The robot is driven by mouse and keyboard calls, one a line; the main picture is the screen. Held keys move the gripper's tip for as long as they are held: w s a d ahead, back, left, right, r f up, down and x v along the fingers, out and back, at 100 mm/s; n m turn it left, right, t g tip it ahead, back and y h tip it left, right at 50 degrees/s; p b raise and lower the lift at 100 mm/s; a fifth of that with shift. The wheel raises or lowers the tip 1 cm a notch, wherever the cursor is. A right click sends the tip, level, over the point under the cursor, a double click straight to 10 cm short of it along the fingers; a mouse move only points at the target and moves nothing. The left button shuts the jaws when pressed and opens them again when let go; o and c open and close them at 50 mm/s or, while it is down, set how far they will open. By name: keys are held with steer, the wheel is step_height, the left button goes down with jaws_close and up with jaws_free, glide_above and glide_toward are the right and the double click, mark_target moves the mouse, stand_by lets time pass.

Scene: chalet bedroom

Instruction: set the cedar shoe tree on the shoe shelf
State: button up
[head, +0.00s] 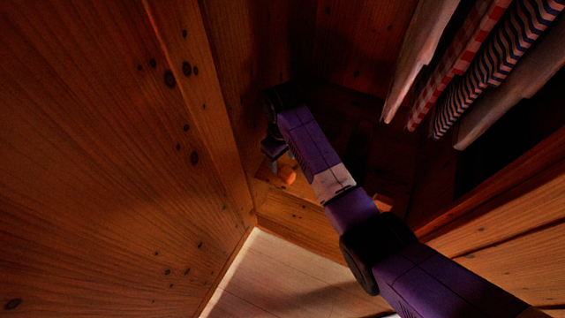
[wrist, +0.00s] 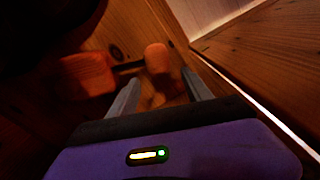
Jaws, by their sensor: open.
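The cedar shoe tree (wrist: 157,58) lies on a wooden surface in the wrist view, a rounded orange-brown end joined by a dark rod to a larger block at the left. In the head view, an orange piece of it (head: 287,175) shows just below my gripper (head: 274,152). In the wrist view my gripper (wrist: 160,78) is open, with its two grey fingers apart and the rounded end just beyond the fingertips. I see nothing held between the fingers. The wooden surface under it, low in the closet, looks like the shoe shelf (head: 300,213); deep shadow hides much of it.
A knotted wood panel (head: 110,150) stands close on the left. Hanging clothes, one with dark stripes (head: 495,65), fill the upper right. Pale floor (head: 270,275) shows in front of the shelf. A small orange-brown patch (head: 381,202) beside my arm is unclear.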

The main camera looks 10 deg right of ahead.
step_height(320, 180, up, 8)
steer(key=p, duration=0.2)
steer(key=shift+f, duration=0.25)
